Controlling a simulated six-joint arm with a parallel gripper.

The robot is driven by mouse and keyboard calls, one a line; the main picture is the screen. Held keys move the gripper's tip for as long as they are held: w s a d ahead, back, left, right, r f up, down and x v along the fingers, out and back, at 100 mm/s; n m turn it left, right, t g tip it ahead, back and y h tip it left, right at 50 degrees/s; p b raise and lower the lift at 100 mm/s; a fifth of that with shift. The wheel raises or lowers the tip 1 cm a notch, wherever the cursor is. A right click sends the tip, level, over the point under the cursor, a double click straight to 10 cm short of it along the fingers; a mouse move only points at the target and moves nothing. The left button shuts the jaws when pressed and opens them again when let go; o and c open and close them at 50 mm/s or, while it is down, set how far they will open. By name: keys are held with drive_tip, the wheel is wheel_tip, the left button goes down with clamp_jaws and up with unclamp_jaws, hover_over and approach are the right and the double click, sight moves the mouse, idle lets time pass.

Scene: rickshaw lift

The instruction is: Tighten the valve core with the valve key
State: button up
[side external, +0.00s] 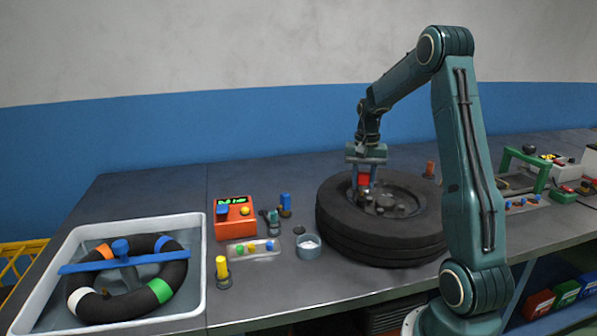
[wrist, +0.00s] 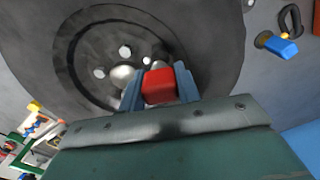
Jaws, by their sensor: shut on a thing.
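My gripper (side external: 364,178) is over the hub of the black wheel (side external: 340,222), pointing down. It is shut on a red block-like piece, which I take to be the valve key (side external: 364,180). In the wrist view the red key (wrist: 158,86) sits between the two blue-grey fingers (wrist: 159,88), with the wheel (wrist: 200,40) behind it. The key's lower end and the valve core are hidden, so I cannot tell whether they touch. The wheel lies flat on the bench.
Left of the wheel are an orange device (side external: 235,219), a small grey cup (side external: 308,247) and a clear tray (side external: 253,250) of coloured caps. A white basin (side external: 198,275) holds a striped tube. A green-handled item (side external: 540,170) stands right. Bench between cup and wheel is narrow.

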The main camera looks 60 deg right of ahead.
drive_tip(key=shift+f, duration=0.9)
idle(0.8)
idle(0.5)
drive_tip(key=m, duration=0.4)
drive_tip(key=shift+m, duration=0.4)
drive_tip(key=m, duration=0.8)
drive_tip(key=shift+m, duration=2.6)
drive_tip(key=o, duration=0.9)
